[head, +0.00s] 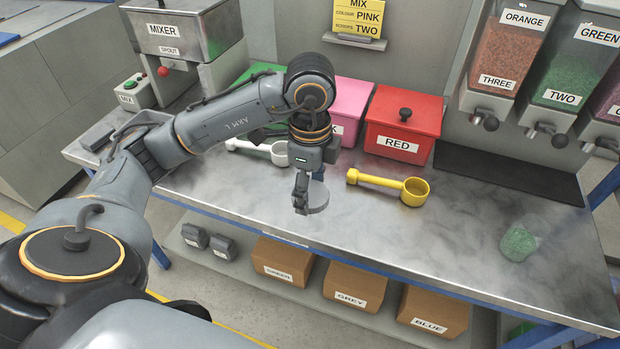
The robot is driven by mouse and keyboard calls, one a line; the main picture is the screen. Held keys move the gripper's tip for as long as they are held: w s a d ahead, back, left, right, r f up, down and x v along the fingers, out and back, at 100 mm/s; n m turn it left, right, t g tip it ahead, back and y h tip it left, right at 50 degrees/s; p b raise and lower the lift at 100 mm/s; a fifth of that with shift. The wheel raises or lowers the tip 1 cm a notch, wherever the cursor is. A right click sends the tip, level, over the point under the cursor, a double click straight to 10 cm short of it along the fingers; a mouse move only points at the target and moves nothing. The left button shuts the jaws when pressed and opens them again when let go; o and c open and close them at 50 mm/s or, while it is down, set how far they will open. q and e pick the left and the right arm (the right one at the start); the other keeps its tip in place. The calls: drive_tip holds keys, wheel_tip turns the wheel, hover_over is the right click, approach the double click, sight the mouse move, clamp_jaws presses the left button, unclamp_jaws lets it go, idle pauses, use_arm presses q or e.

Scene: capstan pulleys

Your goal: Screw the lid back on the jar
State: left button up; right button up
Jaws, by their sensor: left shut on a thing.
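A clear jar (518,243) holding green granules stands on the metal worktop at the right, near its front edge. Its top looks open, with no lid on it. My left gripper (303,194) is over the middle of the worktop, well to the left of the jar. It points down and is shut on a round grey lid (318,197). The lid looks tilted and is apart from the jar; its exact height above the worktop is hard to tell. My right gripper is out of the picture.
A yellow scoop (412,192) and a white scoop (279,153) lie on the worktop (400,245). Red (403,125), pink (350,103) and green bins line the back. A dark mat (510,174) lies beneath the dispensers (507,50). The worktop between lid and jar is clear.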

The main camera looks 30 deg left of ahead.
use_arm(q)
drive_tip(key=shift+s+d+r, duration=0.25)
drive_tip(key=shift+s+d, duration=0.05)
drive_tip(key=shift+s, duration=0.1)
